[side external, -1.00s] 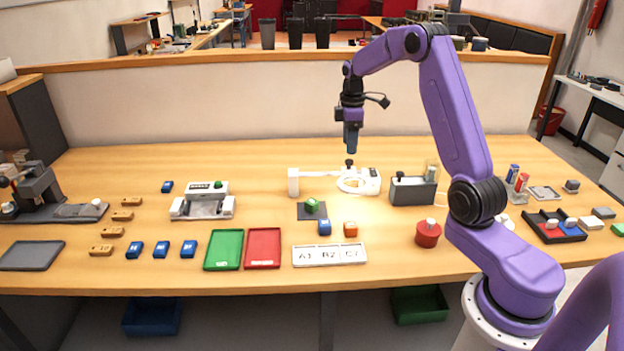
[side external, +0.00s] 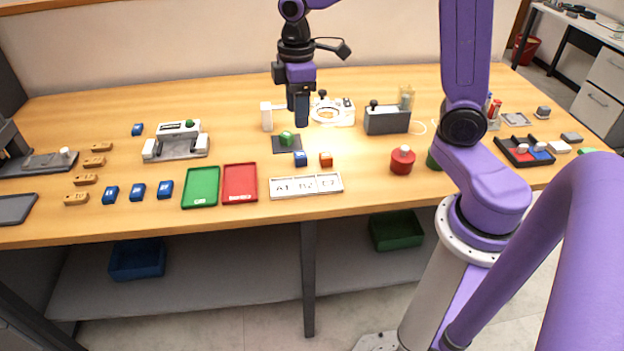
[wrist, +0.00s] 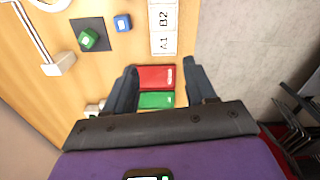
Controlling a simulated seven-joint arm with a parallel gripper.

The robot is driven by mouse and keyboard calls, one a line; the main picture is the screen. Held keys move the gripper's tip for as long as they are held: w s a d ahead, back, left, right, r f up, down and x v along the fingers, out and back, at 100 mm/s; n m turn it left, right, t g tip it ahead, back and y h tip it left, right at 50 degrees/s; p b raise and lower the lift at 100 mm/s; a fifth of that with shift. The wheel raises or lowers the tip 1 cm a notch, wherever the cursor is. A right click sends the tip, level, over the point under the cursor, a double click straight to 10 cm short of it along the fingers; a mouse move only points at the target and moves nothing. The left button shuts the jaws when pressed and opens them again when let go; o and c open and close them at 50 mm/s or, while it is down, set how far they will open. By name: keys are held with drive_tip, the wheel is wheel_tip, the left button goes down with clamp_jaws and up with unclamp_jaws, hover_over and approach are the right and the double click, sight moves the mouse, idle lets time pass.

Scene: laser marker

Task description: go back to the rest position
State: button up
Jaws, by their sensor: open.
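My gripper (side external: 301,120) hangs in the air over the middle of the bench (side external: 380,185), pointing down in the side external view. Its fingers are apart in the wrist view (wrist: 160,82), with nothing between them but the bench items far below. A green cube (side external: 286,138) lies on a dark pad (side external: 278,149). A blue cube (side external: 300,159) and an orange cube (side external: 326,160) lie near it. The gripper is clear of all of these.
A red tray (side external: 239,183), a green tray (side external: 201,187) and a white A1/B2/C plate (side external: 306,186) lie along the front. A white ring fixture (side external: 345,117) and a grey box (side external: 387,120) stand behind. A red button (side external: 402,161) is at right.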

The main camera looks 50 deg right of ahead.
drive_tip(key=s+a+f+n, duration=0.1)
drive_tip(key=s+a, duration=0.2)
drive_tip(key=s, duration=2.1)
drive_tip(key=shift+n, duration=0.4)
